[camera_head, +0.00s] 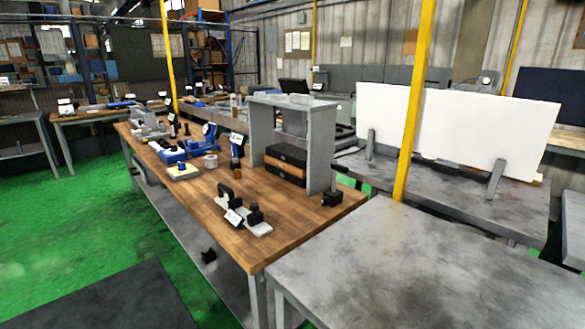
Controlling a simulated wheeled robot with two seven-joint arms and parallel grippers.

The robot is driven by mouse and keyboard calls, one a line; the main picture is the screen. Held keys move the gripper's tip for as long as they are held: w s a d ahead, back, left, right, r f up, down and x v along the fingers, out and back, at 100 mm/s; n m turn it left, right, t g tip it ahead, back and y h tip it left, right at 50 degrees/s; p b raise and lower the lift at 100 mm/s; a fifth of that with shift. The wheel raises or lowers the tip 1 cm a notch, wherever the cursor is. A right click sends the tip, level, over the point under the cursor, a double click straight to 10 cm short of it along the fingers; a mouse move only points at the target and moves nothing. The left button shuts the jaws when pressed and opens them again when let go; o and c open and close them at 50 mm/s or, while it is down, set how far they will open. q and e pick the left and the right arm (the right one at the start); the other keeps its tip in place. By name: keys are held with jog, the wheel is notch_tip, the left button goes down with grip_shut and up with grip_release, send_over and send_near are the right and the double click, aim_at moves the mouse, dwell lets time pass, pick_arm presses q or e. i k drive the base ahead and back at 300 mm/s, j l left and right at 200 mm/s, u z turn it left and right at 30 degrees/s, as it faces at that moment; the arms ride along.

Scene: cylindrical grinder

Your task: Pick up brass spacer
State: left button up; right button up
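I cannot make out a brass spacer for certain. A small tan-grey round piece (211,161) stands on the wooden bench (215,190), right of the blue tool; it is too small to tell what it is. Neither of my grippers shows in the head view.
On the bench are a blue tool (185,150), a grey fixture with black knobs (243,215), a grey shelf stand (318,150) over dark drawers (286,162), and a black block (332,199). A yellow post (413,100) rises beside a bare grey table (400,260).

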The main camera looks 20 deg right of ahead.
aim_at(236, 173)
jog(key=i+z, duration=0.2)
jog(key=i+j+z, duration=1)
jog(key=j, duration=0.5)
jog(key=i+j+z, duration=0.25)
jog(key=j+z, duration=0.25)
jog(key=j, duration=0.45)
jog(key=j+z, duration=0.5)
jog(key=j, duration=0.5)
jog(key=j+z, duration=0.5)
jog(key=j, duration=0.6)
jog(key=k, duration=0.05)
